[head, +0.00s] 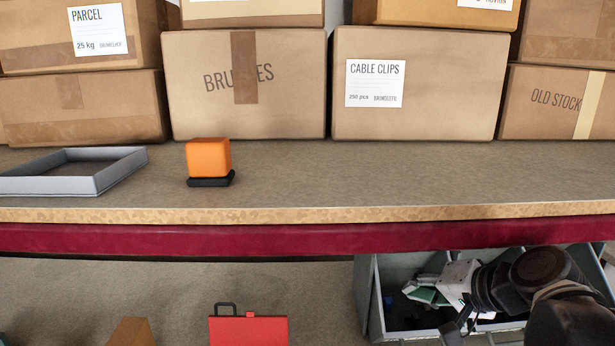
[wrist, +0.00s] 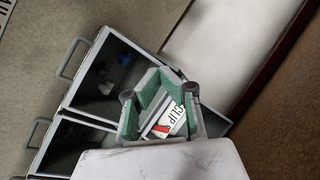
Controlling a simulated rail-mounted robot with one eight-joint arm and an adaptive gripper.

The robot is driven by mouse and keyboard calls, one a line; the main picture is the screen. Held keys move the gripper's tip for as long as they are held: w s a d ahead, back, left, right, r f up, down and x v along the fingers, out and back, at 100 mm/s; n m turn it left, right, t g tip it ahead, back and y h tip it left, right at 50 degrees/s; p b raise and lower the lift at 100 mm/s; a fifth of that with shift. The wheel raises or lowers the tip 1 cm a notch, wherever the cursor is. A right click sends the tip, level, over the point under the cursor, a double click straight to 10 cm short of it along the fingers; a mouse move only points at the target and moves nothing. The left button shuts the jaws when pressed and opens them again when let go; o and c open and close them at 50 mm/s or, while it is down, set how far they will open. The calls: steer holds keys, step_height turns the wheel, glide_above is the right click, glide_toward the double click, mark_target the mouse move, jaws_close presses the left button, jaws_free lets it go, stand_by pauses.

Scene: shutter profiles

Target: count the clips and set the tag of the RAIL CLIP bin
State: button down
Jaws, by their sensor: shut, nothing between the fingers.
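My gripper (head: 428,288) is at the grey bins (head: 374,305) below the shelf, at the lower right of the head view. In the wrist view its green-padded fingers (wrist: 160,98) are shut with nothing held. The tag's setting cannot be made out.
Another handled bin (wrist: 34,135) stands at the lower left of the wrist view. The shelf's red front beam (head: 250,240) runs above the bins. On the shelf are an orange block (head: 208,157), a grey tray (head: 92,184) and cartons (head: 245,115). A red case (head: 248,330) stands below.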

steer(key=s+r+n+g+h+p, duration=0.1)
steer(key=s+r+n+h+p, duration=0.1)
steer(key=s+n+h+p, duration=0.3)
steer(key=s+r+n+g+p, duration=0.1)
steer(key=s+r+p, duration=0.2)
steer(key=s, duration=0.4)
step_height(320, 180, down, 9)
steer(key=b, duration=0.9)
steer(key=shift+a+f, duration=0.15)
steer(key=shift+a, duration=0.1)
steer(key=shift+a, duration=0.1)
